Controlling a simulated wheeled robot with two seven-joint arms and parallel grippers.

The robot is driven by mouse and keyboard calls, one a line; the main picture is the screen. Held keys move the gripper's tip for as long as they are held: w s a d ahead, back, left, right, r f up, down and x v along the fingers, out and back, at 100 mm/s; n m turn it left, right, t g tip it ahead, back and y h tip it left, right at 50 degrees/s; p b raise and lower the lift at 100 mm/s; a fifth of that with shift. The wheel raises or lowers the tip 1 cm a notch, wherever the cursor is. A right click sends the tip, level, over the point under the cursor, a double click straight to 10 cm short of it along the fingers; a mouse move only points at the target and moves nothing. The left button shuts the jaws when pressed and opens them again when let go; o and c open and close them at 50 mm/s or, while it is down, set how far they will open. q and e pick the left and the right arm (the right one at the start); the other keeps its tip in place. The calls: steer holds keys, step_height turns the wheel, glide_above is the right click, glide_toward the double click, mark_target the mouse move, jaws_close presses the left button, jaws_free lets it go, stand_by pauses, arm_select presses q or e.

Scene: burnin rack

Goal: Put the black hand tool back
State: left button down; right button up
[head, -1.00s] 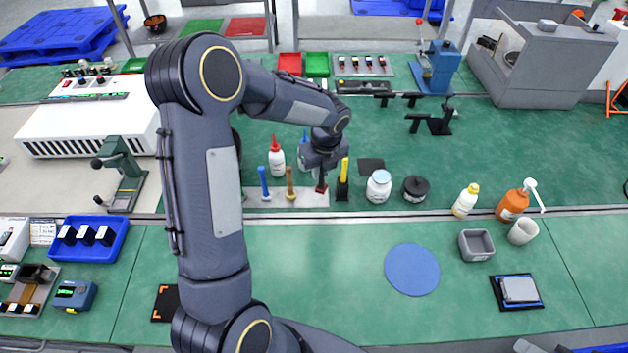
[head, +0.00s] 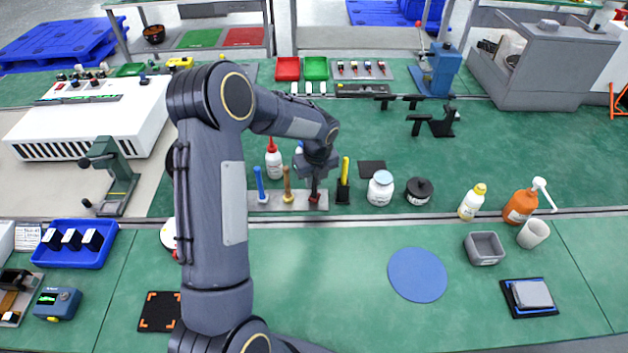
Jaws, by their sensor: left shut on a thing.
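My left gripper (head: 317,172) is shut on the black hand tool (head: 315,187) and points down over the tool rack. The tool is upright: a dark shaft below the fingers with a dark red lower end. Its top is hidden by the gripper. The rack (head: 267,207) is a light grey strip holding a blue-handled tool (head: 260,183) and an orange-brown-handled tool (head: 287,184) upright. The black tool's lower end is at the rack's right end, in line with these two; I cannot tell whether it is seated. My right gripper is not in view.
A yellow tool in a black holder (head: 343,192) stands just right of the rack. A red-capped bottle (head: 274,162) stands behind it. A white jar (head: 380,190) and a black round container (head: 419,191) are farther right. The green mat before the rack is clear.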

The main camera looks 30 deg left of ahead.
arm_select(q)
steer(key=shift+f, duration=0.15)
steer(key=c, duration=1.3)
jaws_free()
steer(key=shift+c, duration=0.2)
steer(key=s+d+r+n+p, duration=0.15)
steer(key=r+p, duration=0.25)
steer(key=r, duration=0.5)
steer(key=s+d+r+n+p, duration=0.1)
steer(key=s+r+n+p, duration=0.2)
steer(key=r, duration=0.6)
steer(key=s+d+r+n+t+h, duration=0.1)
steer(key=s+d+r+n, duration=0.1)
steer(key=s+n, duration=0.5)
steer(key=s+d+r+n+t+h, duration=0.2)
steer(key=s+d+n, duration=0.2)
steer(key=s+n, duration=0.4)
steer(key=s+d+r+n+t+h, duration=0.1)
steer(key=s+d+r+n+h, duration=0.1)
steer(key=s+n, duration=0.5)
steer(key=s+d+r, duration=0.1)
steer(key=s, duration=0.1)
steer(key=shift+s+d+t, duration=0.15)
steer(key=shift+s+t, duration=0.15)
steer(key=shift+s, duration=0.05)
